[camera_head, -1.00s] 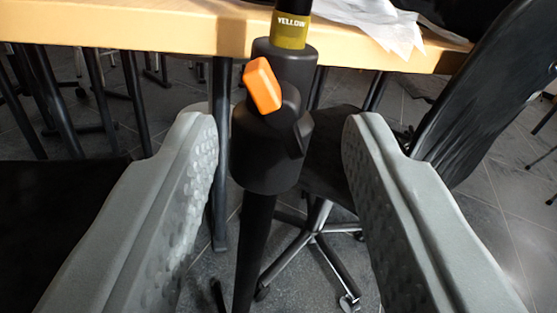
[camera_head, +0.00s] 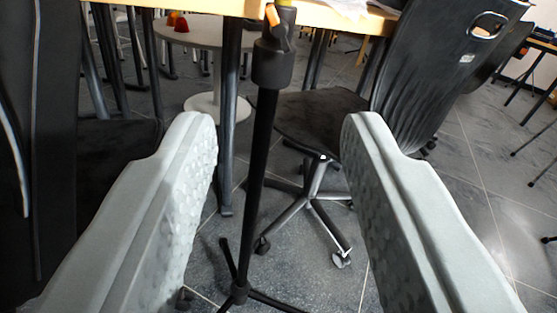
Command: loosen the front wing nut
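The orange wing nut (camera_head: 273,16) shows at the top of the view, on the black clamp collar (camera_head: 272,64) of a stand. The stand's black pole (camera_head: 258,160) runs down to tripod legs (camera_head: 241,290) on the floor. My gripper (camera_head: 280,135) is open, with a grey padded finger on each side of the picture. The pole passes between the fingers in the picture, farther off, and nothing is held. The wing nut and collar are above the fingertips in the picture. The top of the stand is cut off by the frame.
A wooden table edge (camera_head: 335,18) lies behind the stand at the top. A black office chair (camera_head: 425,60) stands to the right, its wheeled base behind the pole. A round white table (camera_head: 200,32) is farther back.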

